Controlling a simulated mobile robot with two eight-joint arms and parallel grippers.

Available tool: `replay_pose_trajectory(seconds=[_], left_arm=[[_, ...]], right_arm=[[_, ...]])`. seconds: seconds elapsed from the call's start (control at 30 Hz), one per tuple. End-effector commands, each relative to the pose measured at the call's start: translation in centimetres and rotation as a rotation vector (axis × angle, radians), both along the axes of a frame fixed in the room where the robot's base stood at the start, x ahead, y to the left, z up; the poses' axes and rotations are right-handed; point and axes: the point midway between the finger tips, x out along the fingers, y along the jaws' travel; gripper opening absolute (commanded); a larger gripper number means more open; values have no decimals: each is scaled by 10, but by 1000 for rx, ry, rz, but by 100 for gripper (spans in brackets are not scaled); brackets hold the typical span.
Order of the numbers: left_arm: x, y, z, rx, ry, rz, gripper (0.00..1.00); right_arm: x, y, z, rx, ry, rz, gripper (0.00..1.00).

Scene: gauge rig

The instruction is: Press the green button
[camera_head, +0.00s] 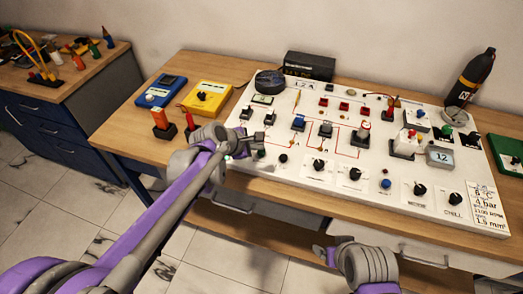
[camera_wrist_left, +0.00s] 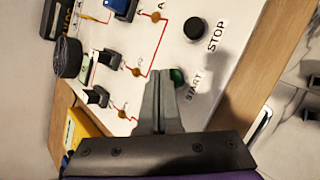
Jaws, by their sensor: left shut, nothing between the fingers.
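The green button (camera_wrist_left: 178,77) sits on the white panel (camera_wrist_left: 220,75), above the printed word START in the left wrist view. It is partly hidden by my left gripper (camera_wrist_left: 161,78), whose fingers are shut and empty. The fingertips appear just beside the button; I cannot tell whether they touch it. In the head view the green button (camera_head: 261,153) is at the panel's left front, and my left gripper (camera_head: 259,138) is just behind it in the picture. My right gripper (camera_head: 325,253) is low at the front, its jaw state unclear.
A black STOP button (camera_wrist_left: 193,28) is close to the green one; it also shows in the head view (camera_head: 283,158). Toggle switches (camera_wrist_left: 97,97) stand on the panel near the fingers. A yellow meter (camera_head: 207,98) and a blue meter (camera_head: 161,90) lie left of the panel.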

Motion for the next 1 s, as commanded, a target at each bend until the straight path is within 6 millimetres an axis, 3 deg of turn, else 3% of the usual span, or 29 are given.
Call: replay_pose_trajectory(seconds=[1.0], left_arm=[[0,0,-10,0,0,0,0]], right_arm=[[-2,0,-8,0,3,0,82]])
